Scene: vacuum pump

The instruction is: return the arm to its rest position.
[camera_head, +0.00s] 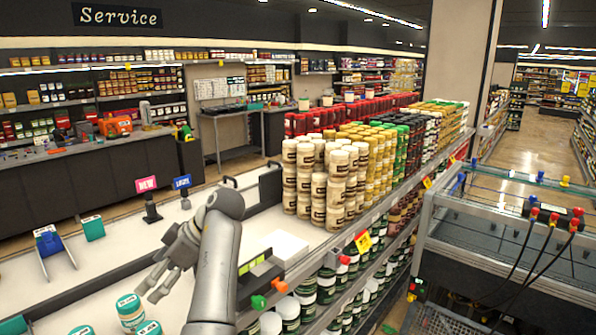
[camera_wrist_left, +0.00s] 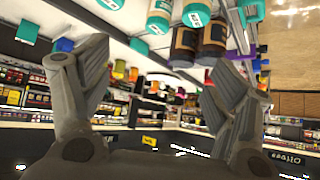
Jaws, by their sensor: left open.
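My left arm (camera_head: 215,262) comes in from the bottom of the head view, bends at the top and reaches down to the left. Its left gripper (camera_head: 155,278) is over the white counter (camera_head: 240,225), with its fingers apart and nothing between them. In the left wrist view the left gripper (camera_wrist_left: 158,75) also shows spread, empty fingers. Teal-lidded jars (camera_head: 130,308) stand below the fingers at the bottom of the head view; I cannot tell the exact gap. Jars (camera_wrist_left: 183,45) also show beyond the fingers in the wrist view. My right gripper is out of view.
Stacked cream-lidded jars (camera_head: 326,185) stand right of my arm. A white box (camera_head: 285,248) lies close beside it. Small pink (camera_head: 146,184) and blue (camera_head: 182,182) signs stand behind the gripper. A metal frame with black hoses (camera_head: 548,235) is at the right.

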